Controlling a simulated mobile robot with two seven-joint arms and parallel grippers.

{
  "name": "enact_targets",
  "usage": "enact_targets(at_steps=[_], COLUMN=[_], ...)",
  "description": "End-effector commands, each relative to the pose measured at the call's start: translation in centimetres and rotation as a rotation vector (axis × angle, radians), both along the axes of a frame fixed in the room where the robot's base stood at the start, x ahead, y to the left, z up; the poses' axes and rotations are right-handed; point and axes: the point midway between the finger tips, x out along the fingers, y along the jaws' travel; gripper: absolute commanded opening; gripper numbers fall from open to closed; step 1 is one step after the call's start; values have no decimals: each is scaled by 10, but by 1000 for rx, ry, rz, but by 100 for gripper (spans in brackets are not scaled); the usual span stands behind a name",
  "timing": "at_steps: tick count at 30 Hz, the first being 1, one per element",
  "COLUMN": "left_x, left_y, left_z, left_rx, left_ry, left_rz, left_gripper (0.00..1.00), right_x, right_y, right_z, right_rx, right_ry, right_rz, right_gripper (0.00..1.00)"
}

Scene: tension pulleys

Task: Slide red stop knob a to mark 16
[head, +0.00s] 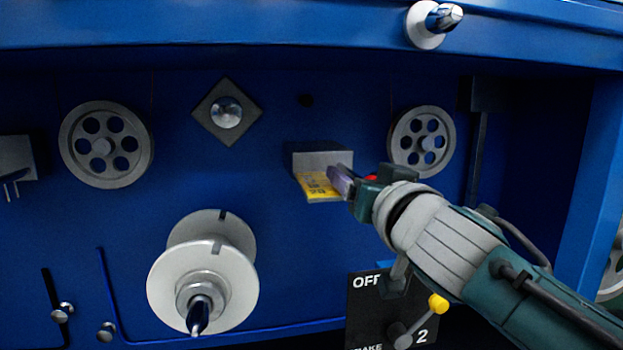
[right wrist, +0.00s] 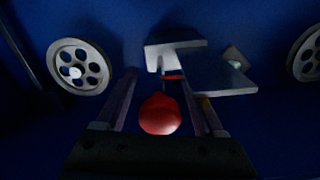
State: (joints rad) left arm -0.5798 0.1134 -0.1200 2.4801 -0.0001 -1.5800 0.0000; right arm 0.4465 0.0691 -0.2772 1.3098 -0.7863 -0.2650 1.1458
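The red stop knob (right wrist: 160,114) is a round red ball on a thin stem. It sits between the two fingers of my right gripper (right wrist: 160,82) in the right wrist view, with a gap on each side. The gripper is open around it. In the head view my right gripper (head: 344,181) is at the right end of the yellow scale plate (head: 318,187), and only a little of the red knob (head: 371,178) shows. The scale's marks are too small to read and partly hidden by the fingers. My left gripper is not in view.
A grey block (head: 320,158) stands above the scale on the blue panel. Spoked pulleys (head: 107,144) (head: 422,140) are on both sides. A white spool (head: 203,280) sticks out at lower left. A lever with a yellow knob (head: 438,303) is below my right arm.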

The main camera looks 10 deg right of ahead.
Motion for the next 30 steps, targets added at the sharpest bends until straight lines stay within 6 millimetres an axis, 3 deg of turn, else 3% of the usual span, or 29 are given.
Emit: enact_targets(at_steps=[11,24,30], left_x=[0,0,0], left_y=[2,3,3], left_z=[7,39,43], left_rx=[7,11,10], left_ry=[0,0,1], left_rz=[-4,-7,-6], left_gripper=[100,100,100], right_x=[-9,-81,-97], right_y=[0,-2,-3], right_z=[1,2,1], right_rx=[3,4,1], right_ry=[2,3,0], right_rz=[0,0,0], right_gripper=[71,71,71])
